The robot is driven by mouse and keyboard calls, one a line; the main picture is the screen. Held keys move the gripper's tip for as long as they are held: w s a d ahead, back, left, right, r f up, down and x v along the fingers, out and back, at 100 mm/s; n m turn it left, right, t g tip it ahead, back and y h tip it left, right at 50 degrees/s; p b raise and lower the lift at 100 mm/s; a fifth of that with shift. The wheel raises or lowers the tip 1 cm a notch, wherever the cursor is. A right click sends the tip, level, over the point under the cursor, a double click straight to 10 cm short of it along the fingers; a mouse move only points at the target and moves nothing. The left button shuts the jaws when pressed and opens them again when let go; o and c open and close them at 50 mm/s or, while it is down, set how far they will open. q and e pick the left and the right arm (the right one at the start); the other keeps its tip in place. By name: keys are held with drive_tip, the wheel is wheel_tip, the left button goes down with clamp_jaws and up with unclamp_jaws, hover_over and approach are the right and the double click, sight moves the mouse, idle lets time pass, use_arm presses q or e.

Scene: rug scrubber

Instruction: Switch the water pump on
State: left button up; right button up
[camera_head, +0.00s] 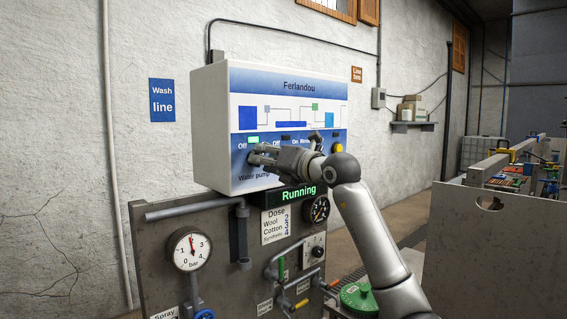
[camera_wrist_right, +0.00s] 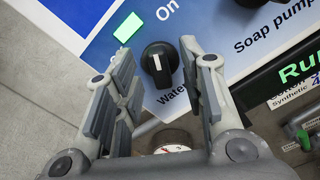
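The white cabinet (camera_head: 225,110) has a blue front panel with the "Water pump" label at its lower left. The water pump knob (camera_wrist_right: 159,65) is black and round with a white mark, and the word "On" shows above it in the right wrist view. A green lamp (camera_wrist_right: 127,27) beside it is lit. My right gripper (camera_head: 257,156) is at the panel, covering most of the knob in the head view. In the right wrist view its fingers (camera_wrist_right: 158,55) are apart, one on each side of the knob, with gaps visible. My left gripper is not in view.
A lit "Running" display (camera_head: 298,193) sits below the cabinet. A yellow knob (camera_head: 337,148) is at the panel's right. A grey-walled machine (camera_head: 490,235) stands at right.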

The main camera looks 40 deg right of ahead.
drive_tip(key=s, duration=1)
drive_tip(key=shift+s+d, duration=0.25)
drive_tip(key=shift+d, duration=0.15)
drive_tip(key=s+b, duration=0.5)
drive_tip(key=s, duration=0.4)
drive_tip(key=shift+d+b, duration=0.3)
drive_tip(key=shift+d, duration=0.1)
